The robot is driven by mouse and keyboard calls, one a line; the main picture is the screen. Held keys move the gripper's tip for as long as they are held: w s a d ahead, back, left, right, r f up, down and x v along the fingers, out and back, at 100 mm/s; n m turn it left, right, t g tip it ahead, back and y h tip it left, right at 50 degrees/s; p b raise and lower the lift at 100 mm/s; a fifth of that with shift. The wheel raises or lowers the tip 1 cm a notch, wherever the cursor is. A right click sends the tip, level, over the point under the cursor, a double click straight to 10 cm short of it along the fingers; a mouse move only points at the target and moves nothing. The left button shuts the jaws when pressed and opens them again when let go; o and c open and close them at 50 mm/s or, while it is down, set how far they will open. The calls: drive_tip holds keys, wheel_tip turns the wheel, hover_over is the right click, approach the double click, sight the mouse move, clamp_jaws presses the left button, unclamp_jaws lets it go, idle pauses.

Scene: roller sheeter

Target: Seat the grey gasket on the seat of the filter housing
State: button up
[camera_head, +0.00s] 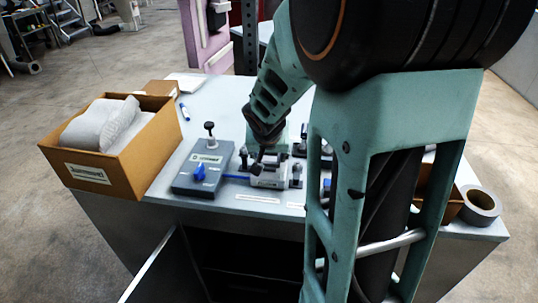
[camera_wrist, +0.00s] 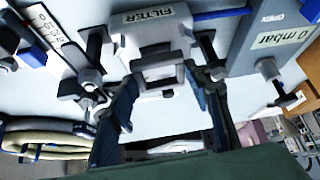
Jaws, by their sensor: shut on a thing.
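The filter housing (camera_wrist: 152,28), a light grey block labelled FILTER, is at the top middle of the wrist view. In the head view the housing (camera_head: 268,177) sits on the table beside a grey box with a blue knob. My gripper (camera_wrist: 163,80) is close to the housing, its dark fingers shut on a small grey piece (camera_wrist: 158,72), which looks like the gasket. This piece overlaps the housing's near edge in view; I cannot tell whether it touches the seat. The seat is hidden. In the head view my gripper (camera_head: 261,152) is just above the housing, its fingertips unclear.
Dark clamps (camera_wrist: 90,72) stand close on both sides of the housing. The grey box with a blue knob (camera_head: 203,172) joins it by a blue pipe. A cardboard box (camera_head: 150,150) stands at the left, and a tape roll (camera_head: 481,203) at the right edge.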

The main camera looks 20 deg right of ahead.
drive_tip(key=shift+b, duration=1)
idle(0.8)
drive_tip(key=shift+f+m+b, duration=0.3)
drive_tip(key=shift+f+b, duration=0.8)
drive_tip(key=shift+b, duration=0.55)
idle(0.6)
drive_tip(key=o, duration=1.1)
drive_tip(key=shift+o, duration=0.2)
drive_tip(key=o, duration=0.4)
drive_tip(key=shift+r, duration=0.1)
drive_tip(key=shift+r+p, duration=2.5)
drive_tip(key=shift+r, duration=0.95)
